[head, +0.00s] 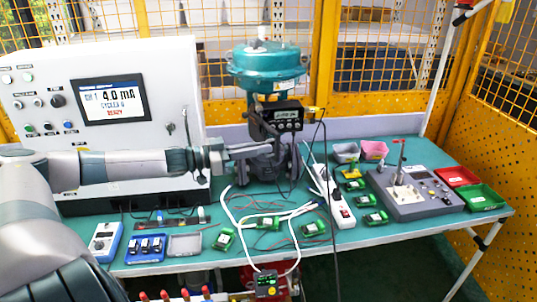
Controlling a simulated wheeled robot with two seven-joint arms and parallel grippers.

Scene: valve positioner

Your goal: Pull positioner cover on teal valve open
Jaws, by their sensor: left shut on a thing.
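The teal valve (265,68) stands upright on the bench, with its teal actuator dome on top. The dark positioner (284,118) is mounted on its front, with a small lit display and a row of buttons. My left arm reaches in from the left, and my left gripper (262,149) is at the lower left of the positioner. Its fingers are shut at the positioner cover's edge; the cover is dark and its exact outline and angle are hard to tell. My right gripper is not in view.
A white control cabinet (180,75) with a screen stands behind my left arm. Green circuit boards (268,223), white cables and a power strip (340,207) lie in front of the valve. A grey test station (415,195) and red and green trays (482,197) sit at right.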

